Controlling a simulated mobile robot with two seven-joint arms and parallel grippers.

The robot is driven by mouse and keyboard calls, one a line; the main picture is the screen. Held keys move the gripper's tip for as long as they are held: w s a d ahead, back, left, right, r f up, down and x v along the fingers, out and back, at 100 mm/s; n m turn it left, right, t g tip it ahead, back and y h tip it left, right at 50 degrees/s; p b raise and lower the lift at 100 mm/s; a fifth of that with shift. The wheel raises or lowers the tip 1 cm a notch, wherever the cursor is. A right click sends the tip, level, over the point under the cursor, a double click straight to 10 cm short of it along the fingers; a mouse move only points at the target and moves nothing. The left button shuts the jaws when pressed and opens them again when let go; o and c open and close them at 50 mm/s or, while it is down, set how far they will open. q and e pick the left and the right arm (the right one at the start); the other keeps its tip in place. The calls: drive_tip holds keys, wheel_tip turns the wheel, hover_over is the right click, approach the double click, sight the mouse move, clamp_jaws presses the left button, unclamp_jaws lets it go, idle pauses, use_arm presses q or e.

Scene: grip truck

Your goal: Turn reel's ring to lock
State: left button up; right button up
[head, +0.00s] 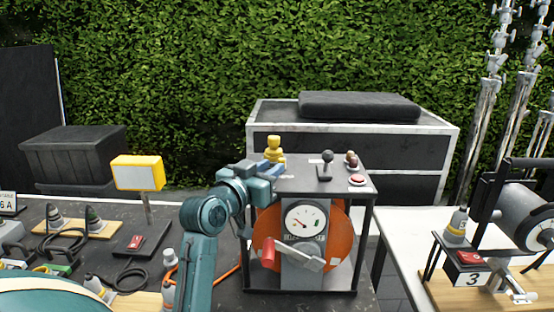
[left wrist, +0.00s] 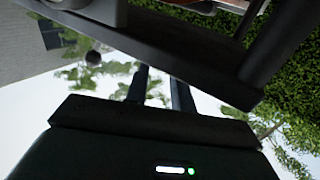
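The reel is an orange drum (head: 340,235) in a black frame (head: 372,235) with a dial gauge (head: 305,221) and a red-handled crank (head: 268,252) on its front. A yellow knob-like piece (head: 273,149) stands at the top left of the frame; I cannot tell whether it is the ring. My left gripper (head: 272,170) is at the top left edge, just in front of that piece. In the left wrist view its two fingers (left wrist: 160,88) stand a little apart with sky between them. Their tips are hidden by a dark bar (left wrist: 160,45). My right gripper is out of view.
A dark cabinet (head: 420,150) stands behind. Yellow lamp (head: 138,173), cables and small gear crowd the left table. A second reel unit (head: 520,215) is on the right.

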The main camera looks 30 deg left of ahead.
use_arm(q)
drive_tip(key=shift+w, duration=1.75)
clamp_jaws()
